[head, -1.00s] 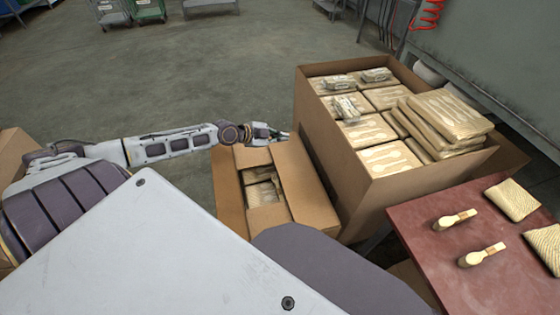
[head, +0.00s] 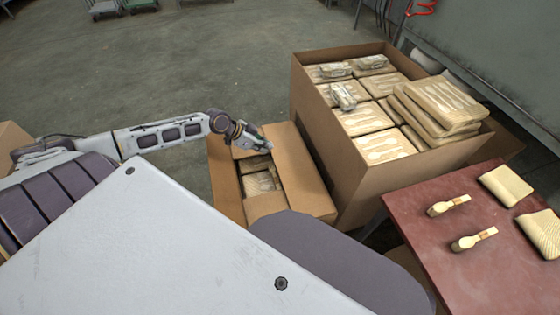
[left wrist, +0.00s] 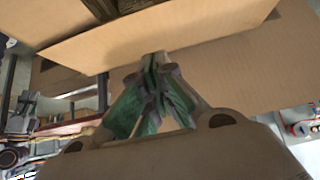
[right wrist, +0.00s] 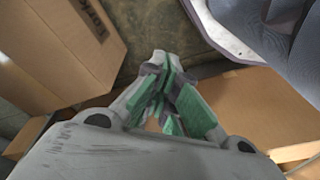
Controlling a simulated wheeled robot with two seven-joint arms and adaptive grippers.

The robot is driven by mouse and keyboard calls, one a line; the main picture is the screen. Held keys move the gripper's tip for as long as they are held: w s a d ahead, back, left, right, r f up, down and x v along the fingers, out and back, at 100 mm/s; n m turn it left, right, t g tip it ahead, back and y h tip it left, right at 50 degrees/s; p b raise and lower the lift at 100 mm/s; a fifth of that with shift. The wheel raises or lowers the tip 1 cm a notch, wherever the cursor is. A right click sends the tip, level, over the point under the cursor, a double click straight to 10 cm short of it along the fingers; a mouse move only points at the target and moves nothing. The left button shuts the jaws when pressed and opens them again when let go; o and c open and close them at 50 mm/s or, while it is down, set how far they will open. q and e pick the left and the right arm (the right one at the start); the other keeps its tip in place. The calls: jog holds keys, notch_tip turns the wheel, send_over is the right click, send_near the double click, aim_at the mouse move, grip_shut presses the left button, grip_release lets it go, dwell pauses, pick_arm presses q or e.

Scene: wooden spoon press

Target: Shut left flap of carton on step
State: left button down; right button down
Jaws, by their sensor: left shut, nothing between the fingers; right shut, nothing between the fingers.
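The low carton (head: 232,207) stands in the middle of the head view, with wrapped packs (head: 262,182) showing inside. Its left flap (head: 224,178) leans outward to the left and is open. Its right flap (head: 304,175) is a broad panel along the right side of the opening. My left gripper (head: 262,146) is shut and empty near the far end of the opening, by the right flap. In the left wrist view its fingertips (left wrist: 155,62) are close to a cardboard panel edge; contact cannot be told. My right gripper (right wrist: 163,65) is shut and empty, seen only in its wrist view.
A tall carton (head: 385,185) filled with wrapped packs stands right of the low carton. A red table (head: 425,245) with wooden spoons and wrapped bundles is at the lower right. Another carton (right wrist: 60,50) is close in the right wrist view. Open floor (head: 200,75) lies beyond the low carton.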

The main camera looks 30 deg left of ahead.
aim_at(288, 165)
pick_arm(q)
jog(key=shift+w+d+f, duration=0.1)
jog(key=shift+f, duration=0.1)
pick_arm(e)
jog(key=shift+r, duration=0.1)
